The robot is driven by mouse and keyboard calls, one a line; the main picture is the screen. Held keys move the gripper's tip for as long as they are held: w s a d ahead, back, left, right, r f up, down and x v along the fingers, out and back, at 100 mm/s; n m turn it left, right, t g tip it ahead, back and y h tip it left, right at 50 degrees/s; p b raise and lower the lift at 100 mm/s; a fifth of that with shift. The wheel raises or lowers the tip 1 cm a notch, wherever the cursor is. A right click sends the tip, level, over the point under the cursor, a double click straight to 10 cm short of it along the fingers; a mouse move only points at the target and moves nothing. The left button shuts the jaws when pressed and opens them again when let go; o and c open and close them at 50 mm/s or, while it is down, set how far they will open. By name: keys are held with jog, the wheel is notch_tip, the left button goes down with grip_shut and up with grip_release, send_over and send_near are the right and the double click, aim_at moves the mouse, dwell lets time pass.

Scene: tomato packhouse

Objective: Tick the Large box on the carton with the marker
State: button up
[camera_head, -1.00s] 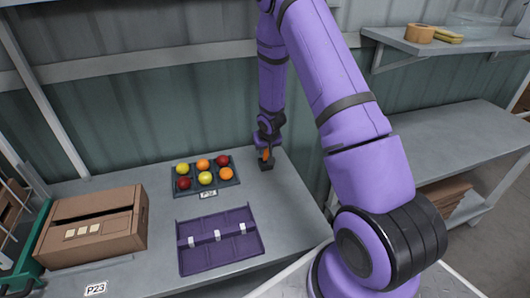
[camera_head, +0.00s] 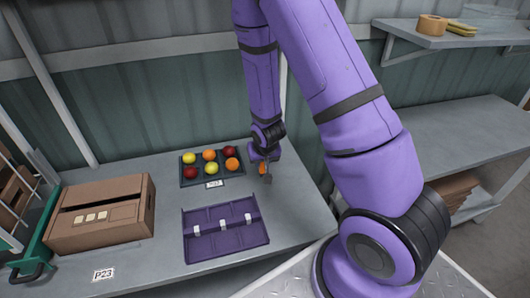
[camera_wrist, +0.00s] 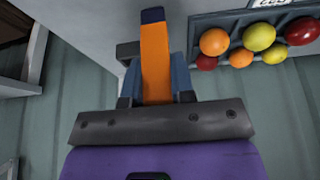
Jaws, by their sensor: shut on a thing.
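The carton (camera_head: 120,227) is a brown cardboard box at the left of the table in the head view. My gripper (camera_head: 265,171) is over the back right of the table, right of the tomato tray. It is shut on the marker (camera_wrist: 155,62), which is orange with a dark blue end and points away from the palm in the wrist view. The marker is far from the carton.
A dark tray (camera_head: 188,183) of red, orange and yellow tomatoes lies at the back of the table. A purple divided tray (camera_head: 225,245) lies in front of it. A green frame (camera_head: 38,240) stands left of the carton. A P23 tag (camera_head: 103,275) marks the front.

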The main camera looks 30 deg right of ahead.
jog(key=shift+s+a+r, duration=0.15)
jog(key=shift+s+a, duration=0.05)
jog(key=shift+a+r, duration=0.1)
jog(key=shift+r, duration=0.25)
jog(key=shift+s+r, duration=0.1)
jog(key=shift+r, duration=2)
